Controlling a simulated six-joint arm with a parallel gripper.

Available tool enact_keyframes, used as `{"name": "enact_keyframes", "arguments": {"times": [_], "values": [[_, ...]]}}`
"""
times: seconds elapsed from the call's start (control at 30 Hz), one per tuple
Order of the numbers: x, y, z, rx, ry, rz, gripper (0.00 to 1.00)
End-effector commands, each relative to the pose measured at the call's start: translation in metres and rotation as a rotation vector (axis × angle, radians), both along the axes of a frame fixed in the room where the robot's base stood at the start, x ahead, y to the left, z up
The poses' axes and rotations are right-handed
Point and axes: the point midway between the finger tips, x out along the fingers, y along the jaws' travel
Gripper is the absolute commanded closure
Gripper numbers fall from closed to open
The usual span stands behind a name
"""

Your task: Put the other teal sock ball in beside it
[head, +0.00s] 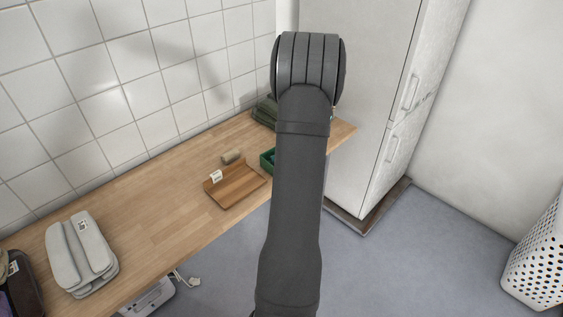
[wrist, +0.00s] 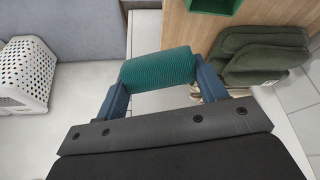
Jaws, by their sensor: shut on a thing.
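My gripper (wrist: 160,73) is shut on a teal sock ball (wrist: 157,68), a ribbed roll held crosswise between the two blue fingers. In the head view my arm hides both the gripper and this ball. A green box (head: 265,164) stands on the wooden counter, partly hidden behind my arm. A small teal patch shows inside it at the arm's edge, too covered to make out fully. In the wrist view a corner of the green box (wrist: 213,5) shows at the top edge, apart from the held ball.
Dark green folded cloths (wrist: 258,55) lie near the box, at the counter's far end. A tall white cabinet (head: 358,90) stands right; a white basket (head: 537,268) is on the floor.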

Motion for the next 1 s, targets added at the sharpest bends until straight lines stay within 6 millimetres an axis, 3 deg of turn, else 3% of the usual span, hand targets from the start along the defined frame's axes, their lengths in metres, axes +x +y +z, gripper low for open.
{"name": "enact_keyframes", "arguments": {"times": [0.13, 0.4, 0.6, 0.83, 1.0], "values": [[0.010, 0.009, -0.008, -0.002, 0.001, 0.015, 0.58], [0.042, 0.061, -0.045, -0.002, 0.001, 0.015, 0.58], [0.061, 0.088, -0.064, -0.001, -0.002, 0.013, 0.58], [0.065, 0.095, -0.076, -0.002, 0.000, 0.011, 0.58], [0.064, 0.094, -0.101, -0.002, 0.001, 0.011, 0.58]]}}
